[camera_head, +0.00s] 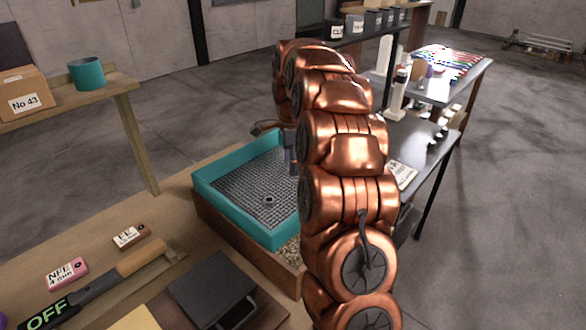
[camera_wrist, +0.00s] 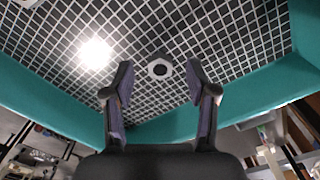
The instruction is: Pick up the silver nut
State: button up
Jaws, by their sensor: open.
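The silver nut (camera_wrist: 160,68) lies on the wire mesh of a teal-walled sieve tray (camera_wrist: 50,105), close to one wall. In the wrist view it shows between and just beyond the tips of my gripper (camera_wrist: 158,82), which is open and empty. In the head view the nut (camera_head: 268,199) is a small ring on the mesh near the tray's front part. My gripper (camera_head: 291,150) shows only in part there, at the tray's far right side, with my copper arm hiding the rest and the tray's right side.
The tray sits on a wooden box (camera_head: 225,232) with gravel in it. On the bench are a dark plate (camera_head: 212,288), a wooden-handled tool (camera_head: 105,282), a pink box (camera_head: 66,273) and a small white-labelled block (camera_head: 130,236). A grey table (camera_head: 425,150) stands to the right.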

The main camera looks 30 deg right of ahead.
jog(key=shift+f, duration=0.7)
jog(key=shift+c, duration=0.4)
grip_shut()
